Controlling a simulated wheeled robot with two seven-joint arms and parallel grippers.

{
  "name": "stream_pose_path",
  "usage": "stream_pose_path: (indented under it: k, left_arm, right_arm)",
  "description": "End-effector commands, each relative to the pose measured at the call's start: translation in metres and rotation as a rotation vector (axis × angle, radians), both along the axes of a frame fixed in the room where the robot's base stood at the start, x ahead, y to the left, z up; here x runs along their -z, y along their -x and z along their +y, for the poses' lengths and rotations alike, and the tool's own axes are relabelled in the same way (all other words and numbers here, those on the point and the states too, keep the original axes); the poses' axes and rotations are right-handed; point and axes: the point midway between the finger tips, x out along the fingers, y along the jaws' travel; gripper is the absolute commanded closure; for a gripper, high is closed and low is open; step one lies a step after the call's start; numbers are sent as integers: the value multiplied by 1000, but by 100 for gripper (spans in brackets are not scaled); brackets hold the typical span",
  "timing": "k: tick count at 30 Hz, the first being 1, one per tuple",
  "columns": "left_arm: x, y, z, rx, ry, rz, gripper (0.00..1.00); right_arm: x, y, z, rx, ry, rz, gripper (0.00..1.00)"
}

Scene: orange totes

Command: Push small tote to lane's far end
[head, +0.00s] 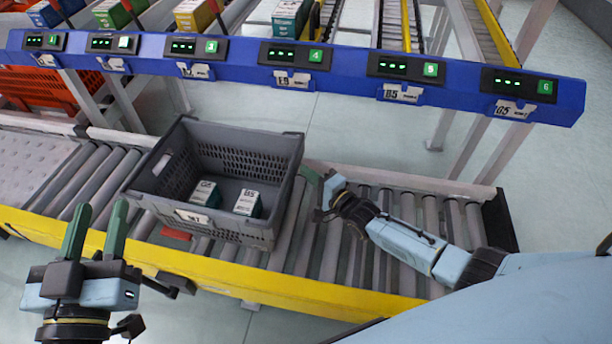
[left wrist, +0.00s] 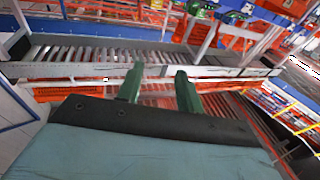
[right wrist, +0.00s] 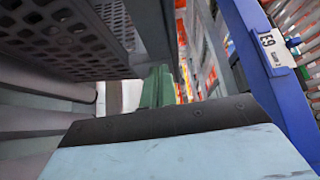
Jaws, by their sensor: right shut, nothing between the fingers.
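The small tote is a grey crate (head: 285,185) standing upright on the roller lane (head: 330,260). Two small white-and-green boxes (head: 204,193) (head: 248,203) lie inside it. My right gripper (head: 309,175) is shut and empty, just beside the tote's right wall; I cannot tell whether it touches. In the right wrist view its green fingers (right wrist: 157,86) are together, with the tote's perforated wall (right wrist: 60,30) at upper left. My left gripper (head: 103,205) is open and empty in front of the lane, left of the tote. Its spread fingers also show in the left wrist view (left wrist: 158,78).
A blue rail (head: 240,50) with numbered displays runs behind the lane. A yellow edge (head: 200,268) lines the lane's front. Rollers are bare left of the tote up to a perforated plate (head: 35,165). A dark end stop (head: 500,220) closes the right end.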

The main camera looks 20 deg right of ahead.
Motion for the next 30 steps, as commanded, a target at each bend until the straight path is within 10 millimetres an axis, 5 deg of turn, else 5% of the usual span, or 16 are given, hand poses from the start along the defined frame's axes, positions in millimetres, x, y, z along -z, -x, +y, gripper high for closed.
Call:
stream_pose_path:
  k: [30]
  left_arm:
    - [-30,8,-3,12,58,-182,64]
  right_arm:
    - [0,-15,32,-1,1,-1,100]
